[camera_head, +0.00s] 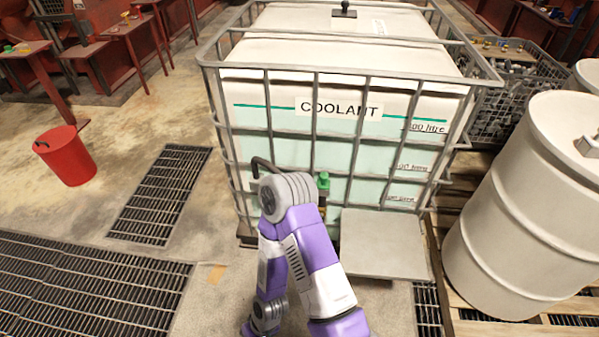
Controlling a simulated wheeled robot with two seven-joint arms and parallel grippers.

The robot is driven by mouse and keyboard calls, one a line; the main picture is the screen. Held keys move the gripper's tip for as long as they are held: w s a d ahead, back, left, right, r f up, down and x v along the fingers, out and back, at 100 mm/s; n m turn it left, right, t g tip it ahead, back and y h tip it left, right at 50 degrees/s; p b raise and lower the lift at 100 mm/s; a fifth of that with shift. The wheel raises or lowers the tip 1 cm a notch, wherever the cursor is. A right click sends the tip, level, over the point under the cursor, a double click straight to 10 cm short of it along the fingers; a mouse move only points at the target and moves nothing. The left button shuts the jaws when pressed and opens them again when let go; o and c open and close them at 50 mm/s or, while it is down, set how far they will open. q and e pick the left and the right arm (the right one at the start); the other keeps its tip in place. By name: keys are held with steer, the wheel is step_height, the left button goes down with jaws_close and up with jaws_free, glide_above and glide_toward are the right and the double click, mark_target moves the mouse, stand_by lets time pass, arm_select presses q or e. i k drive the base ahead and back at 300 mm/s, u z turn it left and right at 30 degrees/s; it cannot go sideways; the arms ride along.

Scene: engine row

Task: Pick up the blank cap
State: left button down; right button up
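I cannot pick out the blank cap for certain. A small green fitting (323,182) shows low on the front of the coolant tank (250,118), just right of my bent arm. My purple and white arm covers part of the tank's lower front.
A grey plate (384,245) lies before the tank. A white drum (530,200) on a pallet stands at right, with a wire basket (505,95) behind it. A red bucket (66,156) stands left. Floor grates (160,195) lie between; the left floor is mostly clear.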

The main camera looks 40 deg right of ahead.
mark_target(323, 182)
steer(key=z, duration=0.45)
steer(key=i, duration=0.9)
steer(key=z, duration=0.8)
